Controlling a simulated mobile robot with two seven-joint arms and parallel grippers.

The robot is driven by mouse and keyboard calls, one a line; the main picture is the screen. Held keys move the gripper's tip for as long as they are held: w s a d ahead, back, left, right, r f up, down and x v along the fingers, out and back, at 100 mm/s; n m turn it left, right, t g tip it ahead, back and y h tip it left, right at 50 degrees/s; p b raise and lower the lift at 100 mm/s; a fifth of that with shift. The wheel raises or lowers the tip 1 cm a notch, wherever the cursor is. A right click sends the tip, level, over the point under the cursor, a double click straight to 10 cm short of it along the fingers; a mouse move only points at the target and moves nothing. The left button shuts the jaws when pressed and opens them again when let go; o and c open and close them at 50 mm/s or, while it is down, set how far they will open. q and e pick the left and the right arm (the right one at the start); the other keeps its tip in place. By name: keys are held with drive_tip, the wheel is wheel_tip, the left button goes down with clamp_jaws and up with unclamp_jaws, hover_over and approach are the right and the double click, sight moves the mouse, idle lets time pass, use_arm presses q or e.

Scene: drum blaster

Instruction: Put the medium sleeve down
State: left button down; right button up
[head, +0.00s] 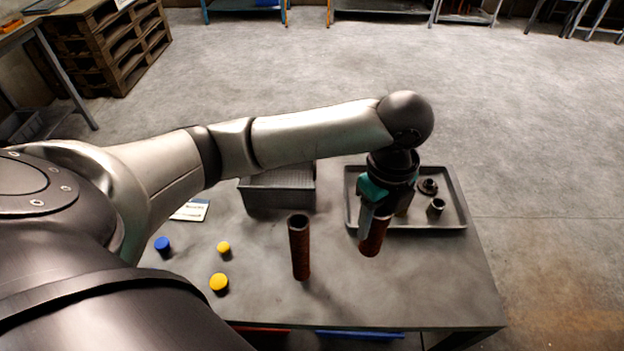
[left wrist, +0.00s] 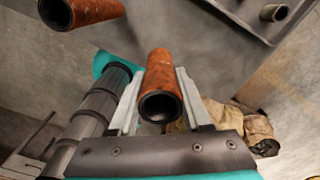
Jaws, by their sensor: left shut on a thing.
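A rust-brown hollow tube, which I take as the medium sleeve (head: 372,240), is held in my left gripper (head: 376,212). In the left wrist view the sleeve (left wrist: 164,72) lies between the two grey fingers (left wrist: 158,100), its open end facing the camera. In the head view it leans slightly, by the front edge of the grey tray. I cannot tell whether its lower end touches the table. A taller rust-brown tube (head: 300,250) stands upright on the table to its left, apart from it; part of it shows in the left wrist view (left wrist: 88,12). My right gripper is not visible.
The grey tray (head: 440,225) holds a small dark ring (head: 437,206) and a flanged part (head: 428,186). A grey bin (head: 278,197) stands behind the taller tube. Blue (head: 162,244) and yellow (head: 219,282) caps lie at left. The table's front right (head: 430,290) is clear.

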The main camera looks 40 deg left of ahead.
use_arm(q)
drive_tip(key=m, duration=0.1)
drive_tip(key=w+r+m, duration=0.1)
drive_tip(key=m, duration=0.1)
drive_tip(key=r+m, duration=0.1)
drive_tip(key=m, duration=0.1)
drive_tip(key=shift+w+d, duration=0.3)
drive_tip(key=shift+d, duration=0.05)
drive_tip(key=f+m+b, duration=0.1)
drive_tip(key=f+m, duration=0.1)
drive_tip(key=f, duration=0.4)
drive_tip(key=w+f+m+b, duration=0.1)
drive_tip(key=f+m+b, duration=0.1)
drive_tip(key=f, duration=0.4)
drive_tip(key=f+m+b, duration=0.2)
drive_tip(key=f, duration=0.4)
drive_tip(key=shift+w+d+f, duration=0.15)
drive_tip(key=shift+d+f, duration=0.05)
drive_tip(key=shift+d, duration=0.1)
drive_tip(key=shift+f, duration=0.1)
drive_tip(key=shift+c, duration=1.8)
unclamp_jaws()
drive_tip(key=shift+f, duration=0.1)
wheel_tip(320, 180, up, 12)
drive_tip(key=p, duration=0.3)
